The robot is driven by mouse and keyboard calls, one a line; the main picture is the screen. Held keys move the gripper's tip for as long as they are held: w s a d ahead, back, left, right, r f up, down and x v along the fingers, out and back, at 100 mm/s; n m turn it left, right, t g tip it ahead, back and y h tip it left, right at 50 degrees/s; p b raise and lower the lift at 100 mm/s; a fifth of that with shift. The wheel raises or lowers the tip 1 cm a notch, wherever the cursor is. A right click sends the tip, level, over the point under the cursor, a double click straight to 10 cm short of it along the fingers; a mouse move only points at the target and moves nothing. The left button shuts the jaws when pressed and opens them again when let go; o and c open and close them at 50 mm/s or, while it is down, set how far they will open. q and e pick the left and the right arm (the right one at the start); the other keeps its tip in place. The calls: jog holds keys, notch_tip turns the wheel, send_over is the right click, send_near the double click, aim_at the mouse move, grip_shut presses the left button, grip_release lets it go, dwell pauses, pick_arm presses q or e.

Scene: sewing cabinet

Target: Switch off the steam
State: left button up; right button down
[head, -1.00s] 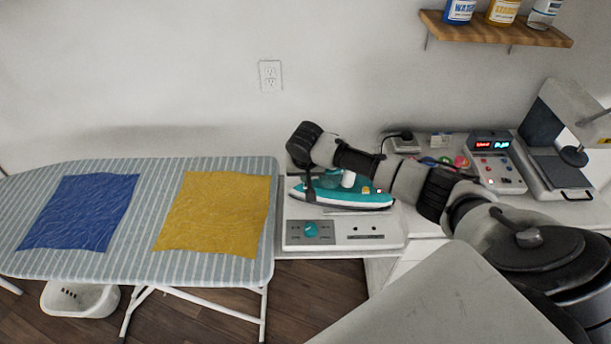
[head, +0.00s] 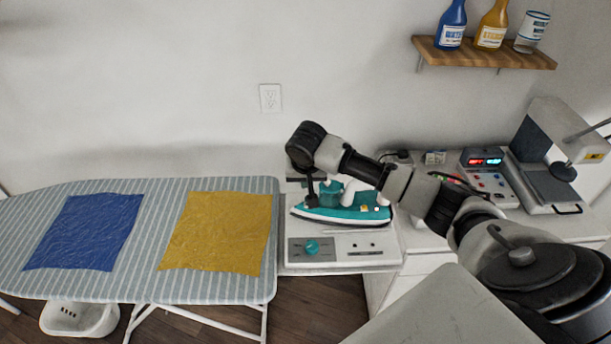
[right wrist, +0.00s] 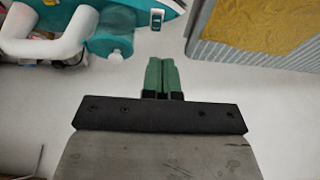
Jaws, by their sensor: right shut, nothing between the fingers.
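A teal iron (head: 340,214) with a white handle rests on a white station (head: 300,262). The station's front panel carries a round teal knob (head: 312,247). In the right wrist view the iron's teal body (right wrist: 110,20) and white handle (right wrist: 45,40) are at the upper left. A small dark-blue and white switch (right wrist: 157,17) sits near the iron's edge. My right gripper (right wrist: 161,62) has its green fingers shut and empty, just below that switch in the picture and apart from it. In the head view this gripper (head: 311,202) hangs at the iron's left end. My left gripper is out of view.
An ironing board (head: 150,285) with a blue cloth (head: 85,232) and a yellow cloth (head: 218,232) stands left of the station. A control box with lit displays (head: 484,162) and a press (head: 550,150) stand at the right. A bottle shelf (head: 485,53) hangs above.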

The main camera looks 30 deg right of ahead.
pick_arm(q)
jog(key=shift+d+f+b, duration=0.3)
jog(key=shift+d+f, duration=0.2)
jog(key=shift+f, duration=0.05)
pick_arm(e)
jog(key=v, duration=0.4)
jog(key=shift+s+a, duration=0.2)
jog(key=shift+s, duration=0.2)
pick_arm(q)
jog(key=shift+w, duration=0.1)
pick_arm(e)
jog(key=shift+d, duration=0.1)
